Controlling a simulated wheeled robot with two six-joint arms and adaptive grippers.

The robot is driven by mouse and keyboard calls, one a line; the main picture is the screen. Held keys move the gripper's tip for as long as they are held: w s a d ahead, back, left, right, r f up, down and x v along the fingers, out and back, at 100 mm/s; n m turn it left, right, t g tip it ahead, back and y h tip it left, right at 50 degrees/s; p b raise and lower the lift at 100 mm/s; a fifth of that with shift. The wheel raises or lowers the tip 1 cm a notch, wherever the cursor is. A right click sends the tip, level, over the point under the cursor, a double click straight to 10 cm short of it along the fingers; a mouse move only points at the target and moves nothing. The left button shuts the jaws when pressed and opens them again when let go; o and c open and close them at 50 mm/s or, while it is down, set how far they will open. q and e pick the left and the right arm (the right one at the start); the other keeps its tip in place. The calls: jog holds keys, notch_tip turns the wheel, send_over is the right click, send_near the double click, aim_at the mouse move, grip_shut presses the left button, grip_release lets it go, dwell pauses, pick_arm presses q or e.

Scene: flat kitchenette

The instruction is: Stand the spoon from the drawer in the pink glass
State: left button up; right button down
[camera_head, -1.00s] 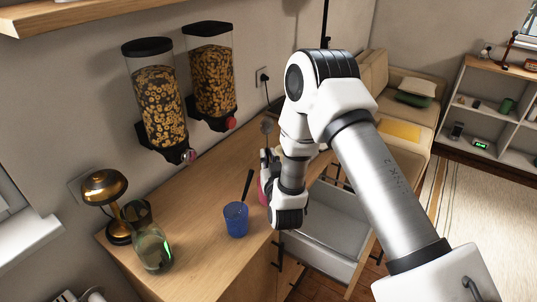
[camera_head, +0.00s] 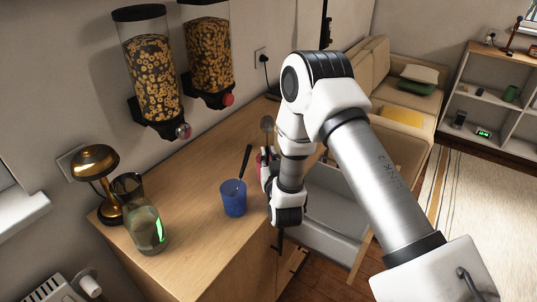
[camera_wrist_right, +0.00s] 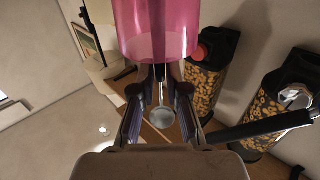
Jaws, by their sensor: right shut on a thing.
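The spoon's round grey bowl (camera_head: 267,124) sticks up above my right gripper (camera_head: 263,168) in the head view. In the wrist view, which looks upside down, the bowl (camera_wrist_right: 162,117) lies between the fingers of my right gripper (camera_wrist_right: 162,76), which is shut on the spoon's thin handle. The pink glass (camera_wrist_right: 155,25) is right at the fingertips, on the handle side. I cannot tell whether the handle's end is inside it. In the head view the arm hides most of the pink glass (camera_head: 258,158). My left gripper is not in view.
A blue cup (camera_head: 233,200) with a dark-handled utensil stands left of my gripper. A glass vase (camera_head: 146,228) and a brass lamp (camera_head: 95,162) stand farther left. Two cereal dispensers (camera_head: 150,80) hang on the wall. The drawer (camera_head: 337,210) is open below the counter.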

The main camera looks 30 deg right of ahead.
jog(key=shift+r, duration=0.1)
jog(key=c, duration=1.1)
grip_release()
jog(key=v, duration=1.2)
jog(key=s+a+f+n+g+y, duration=0.1)
jog(key=s+a+f+g+y, duration=0.1)
jog(key=s+f+g, duration=0.45)
jog(key=s+a+f+n+g+y, duration=0.1)
jog(key=s+a+f+y, duration=0.15)
jog(key=f, duration=0.65)
jog(key=s+a+f+n+g+y, duration=0.1)
jog(key=s+a+f+g, duration=0.1)
jog(key=s+f+g, duration=0.4)
jog(key=s+a+f+n+g+y, duration=0.1)
jog(key=s+a+f+g, duration=0.1)
jog(key=s, duration=0.7)
notch_tip(320, 180, down, 2)
jog(key=shift+s+f+g+y, duration=0.1)
jog(key=shift+s+g+y, duration=0.2)
jog(key=shift+g, duration=0.25)
